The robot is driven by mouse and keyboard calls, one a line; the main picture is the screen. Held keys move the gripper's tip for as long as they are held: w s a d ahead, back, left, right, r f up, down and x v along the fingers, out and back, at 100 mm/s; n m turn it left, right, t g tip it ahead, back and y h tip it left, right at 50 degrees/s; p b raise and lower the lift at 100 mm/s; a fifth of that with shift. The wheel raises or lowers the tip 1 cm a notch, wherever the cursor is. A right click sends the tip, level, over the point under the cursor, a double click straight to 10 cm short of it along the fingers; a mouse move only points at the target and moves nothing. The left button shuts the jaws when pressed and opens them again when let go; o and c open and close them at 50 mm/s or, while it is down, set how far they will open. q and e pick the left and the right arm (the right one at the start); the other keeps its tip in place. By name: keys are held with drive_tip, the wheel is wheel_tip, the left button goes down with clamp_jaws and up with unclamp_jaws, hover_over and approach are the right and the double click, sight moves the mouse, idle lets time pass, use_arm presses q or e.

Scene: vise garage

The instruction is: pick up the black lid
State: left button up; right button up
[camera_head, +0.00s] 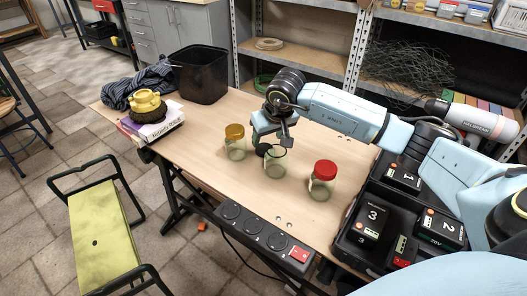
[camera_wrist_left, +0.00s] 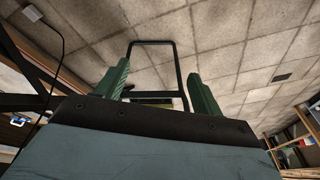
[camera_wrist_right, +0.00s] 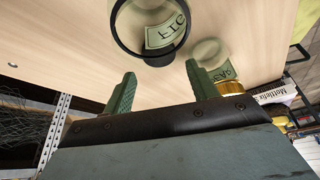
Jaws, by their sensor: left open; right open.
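My right gripper (camera_head: 271,139) is open and empty above the lid and jar. Its fingers (camera_wrist_right: 158,85) show apart in the right wrist view. My left gripper (camera_wrist_left: 160,92) is open and empty, with floor tiles and a black frame beyond it; it is not in the head view.
A jar with a yellow lid (camera_head: 235,133) stands left of the open jar, and one with a red lid (camera_head: 324,171) right. A black bin (camera_head: 200,75), books (camera_head: 156,124) and a power strip (camera_head: 262,238) are around. A black case (camera_head: 345,240) sits at right.

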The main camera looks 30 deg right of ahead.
sight(264, 148)
drive_tip(key=b+x, duration=0.1)
drive_tip(key=x, duration=0.3)
drive_tip(key=shift+f+b, duration=0.25)
drive_tip(key=shift+b, duration=0.15)
drive_tip(key=shift+w+d+f, duration=0.1)
drive_tip(key=shift+w+f, duration=0.1)
drive_tip(key=shift+f, duration=0.15)
use_arm(q)
drive_tip(key=r, duration=0.1)
drive_tip(key=d+r, duration=0.1)
drive_tip(key=r, duration=0.3)
drive_tip(key=shift+s+d+r, duration=0.1)
drive_tip(key=shift+s+d, duration=0.15)
drive_tip(key=shift+d, duration=0.05)
use_arm(e)
drive_tip(key=c, duration=0.7)
